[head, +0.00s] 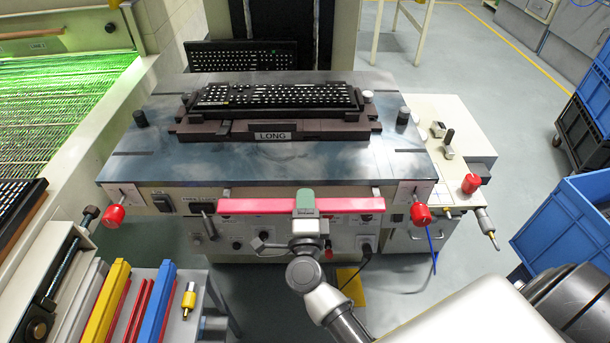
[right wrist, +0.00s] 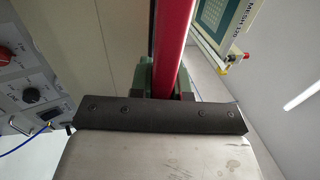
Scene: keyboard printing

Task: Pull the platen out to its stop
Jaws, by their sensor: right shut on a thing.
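The platen (head: 145,165) is a dark blue-grey plate at the front of the printing machine. It bears a brown fixture (head: 340,135) labelled LONG with a black keyboard (head: 278,96) on it. A red handle bar (head: 255,207) runs along the platen's front edge on two short brackets. My right gripper (head: 306,204) is shut around the bar, right of its middle. In the right wrist view the red bar (right wrist: 173,42) passes between the green fingers (right wrist: 160,82). My left gripper is not in view.
Red knobs (head: 113,215) stand at the platen's front corners. A rack of coloured squeegees (head: 108,300) is at the lower left, beside a green-lit conveyor (head: 60,105). Blue crates (head: 568,222) stand at the right. A second keyboard (head: 240,55) is behind the platen. Floor is free at the right.

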